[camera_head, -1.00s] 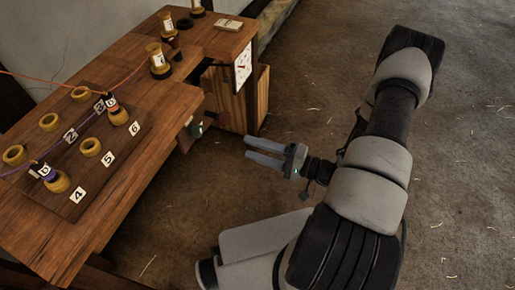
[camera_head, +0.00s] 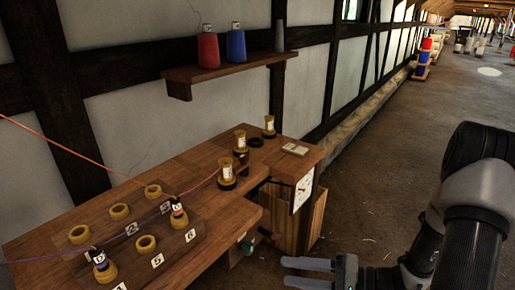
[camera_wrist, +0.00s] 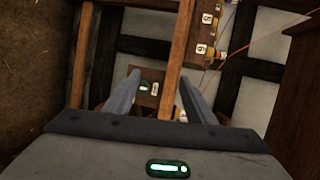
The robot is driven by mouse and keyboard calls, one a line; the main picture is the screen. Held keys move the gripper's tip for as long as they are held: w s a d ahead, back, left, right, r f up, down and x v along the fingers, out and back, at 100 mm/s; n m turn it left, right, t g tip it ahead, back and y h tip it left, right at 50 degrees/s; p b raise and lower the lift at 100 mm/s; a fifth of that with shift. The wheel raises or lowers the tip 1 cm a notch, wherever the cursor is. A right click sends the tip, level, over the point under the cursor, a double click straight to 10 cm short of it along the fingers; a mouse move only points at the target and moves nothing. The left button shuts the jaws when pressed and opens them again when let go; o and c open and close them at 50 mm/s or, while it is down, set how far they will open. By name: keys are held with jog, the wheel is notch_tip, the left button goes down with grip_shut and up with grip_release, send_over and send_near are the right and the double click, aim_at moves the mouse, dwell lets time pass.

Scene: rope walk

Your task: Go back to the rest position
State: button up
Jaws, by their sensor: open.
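My gripper (camera_head: 308,273) is at the bottom edge of the head view, to the right of the wooden workbench and apart from it. Its two fingers are spread with nothing between them. In the wrist view my gripper (camera_wrist: 158,100) is also open and empty, with parts of the bench seen beyond the fingers. My arm comes in from the right side of the head view.
The workbench (camera_head: 160,258) holds a numbered board with several wooden rings and labelled bobbins. A wooden bin (camera_head: 312,218) stands at its right end. A wall shelf (camera_head: 215,74) carries red, blue and grey spools. The floor (camera_head: 380,180) right of the bench is clear.

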jog(key=s+a+r+n+g+h, duration=0.2)
jog(key=s+r+h, duration=0.15)
jog(key=r, duration=0.25)
jog(key=s+a+r+n+g+h, duration=0.1)
jog(key=s+r+n+g+h, duration=0.1)
jog(key=s+r+g+h, duration=0.3)
jog(key=s+d+r+t+h, duration=0.1)
jog(key=d+r+t+h, duration=0.25)
jog(key=r, duration=0.25)
jog(key=s+d+r+t+h, duration=0.2)
jog(key=d+r+t+h, duration=0.15)
jog(key=r, duration=0.35)
notch_tip(320, 180, up, 20)
jog(key=p, duration=2)
jog(key=shift+w+t, duration=0.15)
jog(key=shift+t, duration=0.15)
